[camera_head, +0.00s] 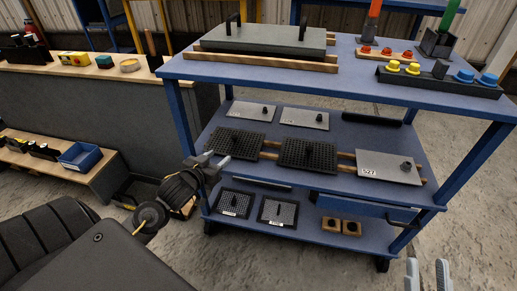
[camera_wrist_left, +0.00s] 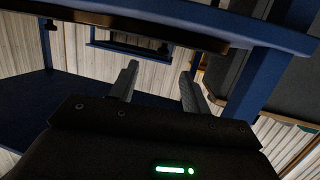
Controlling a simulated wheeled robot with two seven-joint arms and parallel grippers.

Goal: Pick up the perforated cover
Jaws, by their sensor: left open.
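Two smaller framed perforated plates, a left one (camera_head: 235,203) and a right one (camera_head: 279,211), lie on the bottom shelf. My left gripper (camera_head: 216,160) is open and empty at the left front edge of the middle shelf, close to the left cover. Whether they touch is unclear. In the left wrist view the gripper (camera_wrist_left: 158,80) has nothing between its fingers. My right gripper (camera_head: 428,275) is open and empty at the bottom right.
Plain grey plates, including one marked 527 (camera_head: 385,170), share the middle shelf. The blue bench top (camera_head: 340,78) overhangs it, with a grey enclosure (camera_head: 265,40) above. A bench leg (camera_head: 178,105) stands left of the shelves.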

